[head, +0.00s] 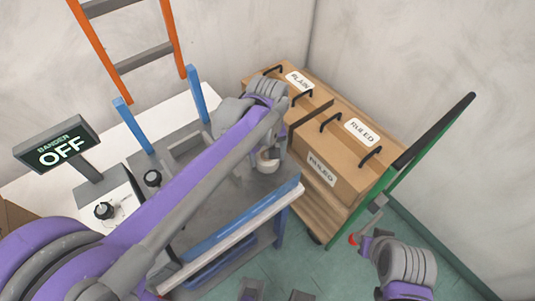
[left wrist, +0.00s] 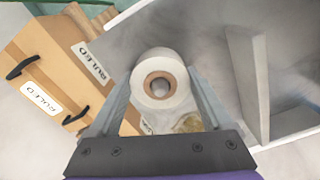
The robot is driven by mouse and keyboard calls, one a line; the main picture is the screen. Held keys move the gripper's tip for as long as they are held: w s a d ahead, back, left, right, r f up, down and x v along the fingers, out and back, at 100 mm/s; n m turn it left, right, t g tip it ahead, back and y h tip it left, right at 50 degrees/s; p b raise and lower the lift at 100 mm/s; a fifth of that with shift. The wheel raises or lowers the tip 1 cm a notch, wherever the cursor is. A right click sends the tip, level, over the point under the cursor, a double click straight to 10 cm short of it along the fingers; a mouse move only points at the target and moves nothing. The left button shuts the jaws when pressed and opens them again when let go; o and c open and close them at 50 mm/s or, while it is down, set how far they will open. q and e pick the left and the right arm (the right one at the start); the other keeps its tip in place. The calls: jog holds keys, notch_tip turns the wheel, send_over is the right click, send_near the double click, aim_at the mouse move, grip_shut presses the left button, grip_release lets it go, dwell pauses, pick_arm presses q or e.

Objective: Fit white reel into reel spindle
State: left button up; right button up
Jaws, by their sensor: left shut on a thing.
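The white reel (left wrist: 160,63), a thick white ring with a brown core, sits between the two fingers of my left gripper (left wrist: 158,90) in the left wrist view. The fingers are shut on its sides and its open core faces the camera. In the head view the reel (head: 268,161) shows as a small pale ring under my left gripper (head: 271,150), over the right part of the grey machine top. I cannot make out the reel spindle; my left arm covers much of the machine. My right gripper (head: 370,232) is low at the right, its jaws unclear.
The grey machine top (head: 250,196) has blue posts, black knobs and a blue front rail. A sign reading BANDER OFF (head: 57,144) stands left. Wooden boxes labelled PLAIN and RULED (head: 338,147) sit on a green-handled cart (head: 425,145) to the right. An orange ladder leans behind.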

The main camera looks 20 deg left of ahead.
pick_arm(q)
jog(key=o, duration=1.2)
jog(key=shift+o, duration=0.2)
notch_tip(320, 180, up, 11)
jog(key=shift+f+p, duration=0.1)
jog(key=shift+p, duration=0.35)
pick_arm(e)
jog(key=shift+w+r, duration=0.1)
jog(key=shift+r, duration=0.45)
pick_arm(q)
jog(key=shift+s, duration=0.1)
